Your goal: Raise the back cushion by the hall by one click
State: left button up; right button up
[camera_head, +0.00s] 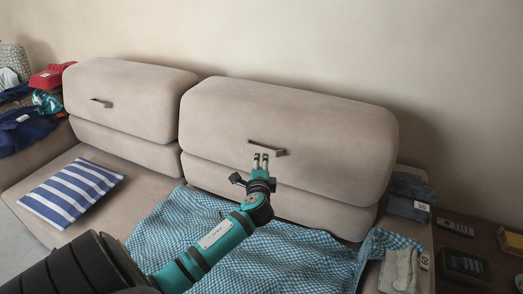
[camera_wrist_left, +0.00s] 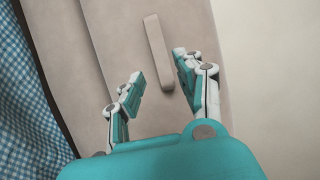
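Two beige back cushions stand along the sofa, the left one (camera_head: 130,85) and the right one (camera_head: 300,115). Each has a short bar handle on its front, the left handle (camera_head: 101,103) and the right handle (camera_head: 268,147). I cannot tell which cushion is by the hall. My left gripper (camera_head: 261,159) is at the right cushion, just below its handle in the head view. In the left wrist view the gripper (camera_wrist_left: 160,73) is open, and the handle (camera_wrist_left: 154,40) lies ahead, its near end between the fingertips. No grip on it shows. My right gripper is not in view.
A blue-and-white checked cloth (camera_head: 170,230) covers the seat under my left arm. A striped pillow (camera_head: 72,190) lies on the left seat. Folded clothes (camera_head: 410,195) with number tags lie at the right, beside a dark side table (camera_head: 480,250). Clothes pile at far left.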

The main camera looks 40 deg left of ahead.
aim_at(261, 151)
pick_arm(q)
jog(key=x, duration=0.9)
jog(key=shift+w+a+b, duration=0.15)
jog(key=shift+w+b, duration=0.1)
jog(key=shift+b, duration=0.1)
jog(key=shift+w+a+f, duration=0.1)
jog(key=shift+w+a, duration=0.15)
jog(key=c, duration=0.6)
grip_shut()
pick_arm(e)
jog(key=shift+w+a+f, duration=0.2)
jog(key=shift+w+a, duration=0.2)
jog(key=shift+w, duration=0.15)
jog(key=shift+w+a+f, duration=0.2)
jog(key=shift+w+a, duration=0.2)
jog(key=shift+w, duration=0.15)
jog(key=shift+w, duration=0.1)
